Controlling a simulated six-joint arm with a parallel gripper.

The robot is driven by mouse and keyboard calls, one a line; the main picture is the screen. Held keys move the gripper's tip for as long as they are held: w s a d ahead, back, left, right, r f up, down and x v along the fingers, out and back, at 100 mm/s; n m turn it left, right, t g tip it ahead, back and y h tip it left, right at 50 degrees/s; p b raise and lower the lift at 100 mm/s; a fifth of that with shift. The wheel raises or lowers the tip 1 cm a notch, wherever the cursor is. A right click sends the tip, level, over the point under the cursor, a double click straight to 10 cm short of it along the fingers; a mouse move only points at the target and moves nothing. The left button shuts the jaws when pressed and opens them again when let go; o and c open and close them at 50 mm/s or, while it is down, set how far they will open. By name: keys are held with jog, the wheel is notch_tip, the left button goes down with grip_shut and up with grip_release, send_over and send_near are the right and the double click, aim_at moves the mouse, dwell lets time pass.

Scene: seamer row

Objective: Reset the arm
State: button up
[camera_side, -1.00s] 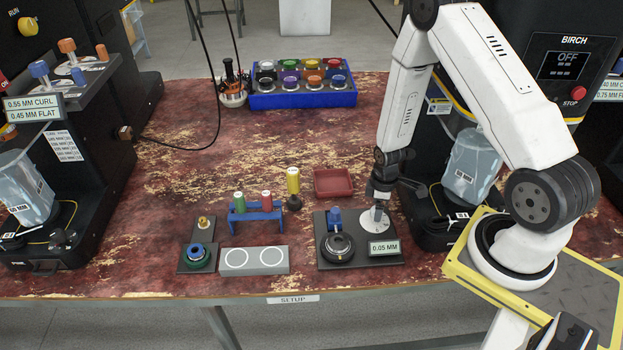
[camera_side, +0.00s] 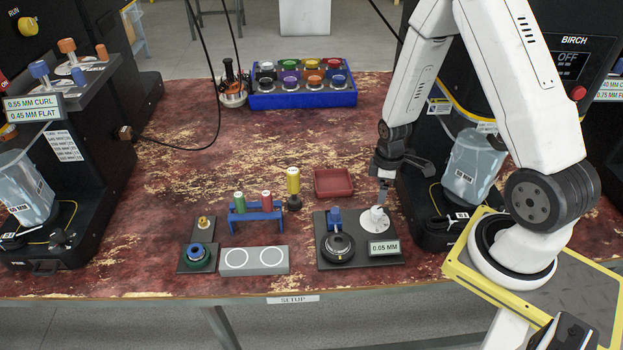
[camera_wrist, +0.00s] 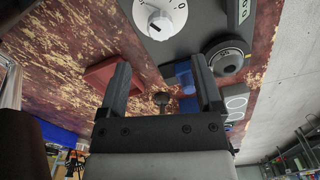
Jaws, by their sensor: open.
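My gripper (camera_side: 383,190) is above the white dial (camera_side: 374,220) at the right of the black gauge plate (camera_side: 350,262). In the wrist view my gripper (camera_wrist: 160,75) has its two fingers spread with nothing between them. The white dial (camera_wrist: 158,18) shows beyond the fingertips, apart from them. The black knob (camera_side: 338,246) and a blue peg (camera_side: 336,220) are on the same plate, with a sign reading 0.05 MM (camera_side: 384,248).
A red tray (camera_side: 333,183) lies just left of my gripper. The BIRCH machine (camera_side: 462,170), showing OFF, stands close on the right. A blue rack (camera_side: 256,212), yellow-topped tool (camera_side: 293,188) and grey two-ring block (camera_side: 254,260) are further left. The table's middle left is clear.

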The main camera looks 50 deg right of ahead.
jog(key=shift+r, duration=0.1)
jog(key=s+a+r+m+t, duration=0.2)
jog(key=a+r+m, duration=0.4)
jog(key=a+r, duration=0.8)
notch_tip(320, 180, up, 2)
jog(key=shift+r+t, duration=0.2)
jog(key=shift+t, duration=0.1)
